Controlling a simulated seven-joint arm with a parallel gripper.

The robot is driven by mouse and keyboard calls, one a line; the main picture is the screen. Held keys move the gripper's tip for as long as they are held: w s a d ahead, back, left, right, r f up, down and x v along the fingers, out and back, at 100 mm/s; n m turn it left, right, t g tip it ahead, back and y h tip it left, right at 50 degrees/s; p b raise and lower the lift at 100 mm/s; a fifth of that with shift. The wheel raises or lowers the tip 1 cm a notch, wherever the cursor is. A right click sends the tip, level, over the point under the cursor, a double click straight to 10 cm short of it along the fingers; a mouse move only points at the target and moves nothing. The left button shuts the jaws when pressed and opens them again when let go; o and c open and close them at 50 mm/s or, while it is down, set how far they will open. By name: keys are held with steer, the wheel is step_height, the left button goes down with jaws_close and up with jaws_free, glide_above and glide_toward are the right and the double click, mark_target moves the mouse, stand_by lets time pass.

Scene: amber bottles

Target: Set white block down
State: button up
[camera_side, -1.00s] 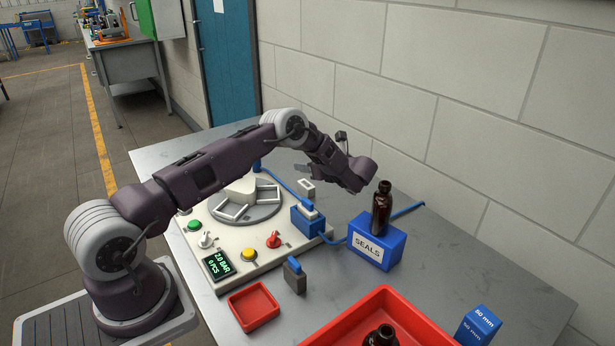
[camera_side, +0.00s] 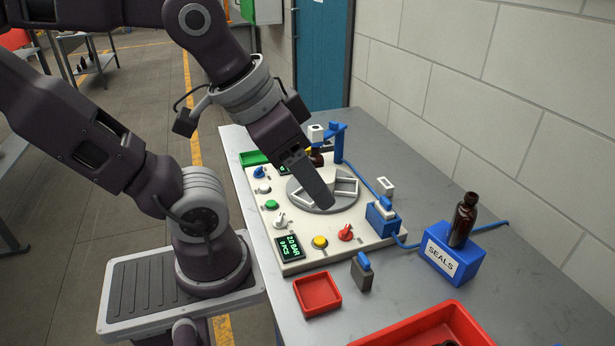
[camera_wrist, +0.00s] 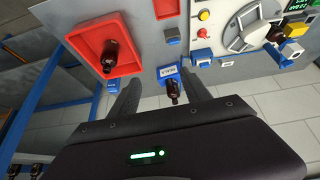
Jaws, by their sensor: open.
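A small white block (camera_side: 386,185) with a dark slot in its face stands just behind the blue fixture (camera_side: 381,218), at the right edge of the cream panel. A similar white piece (camera_side: 316,132) shows beside the blue post, above a dark bottle partly hidden by my arm. I cannot tell which one the task means. My gripper (camera_side: 324,195) is seen edge-on in the side view, in front of the grey turntable (camera_side: 346,206) in the line of sight. In the wrist view my gripper (camera_wrist: 161,95) has its two fingers apart, with nothing held.
An amber bottle (camera_side: 463,218) stands on the blue SEALS box (camera_side: 453,255). A small red tray (camera_side: 317,295) and a grey block with a blue top (camera_side: 362,271) sit in front of the panel. A larger red tray (camera_side: 425,325) is nearby. A wall borders the table's right side.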

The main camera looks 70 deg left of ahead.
steer(key=o, duration=0.4)
steer(key=shift+s+a+f, duration=0.1)
steer(key=shift+s+f, duration=0.1)
steer(key=shift+s, duration=0.15)
steer(key=shift+o, duration=0.2)
steer(key=shift+w, duration=0.15)
steer(key=w+a+r, duration=0.2)
steer(key=w+a, duration=0.1)
steer(key=w, duration=0.9)
steer(key=g, duration=0.1)
glide_above(385, 182)
steer(key=s, duration=0.2)
step_height(385, 182, down, 28)
steer(key=shift+s+d+r, duration=0.1)
steer(key=shift+s, duration=0.05)
steer(key=x, duration=0.7)
steer(key=shift+s, duration=0.2)
steer(key=shift+c, duration=0.2)
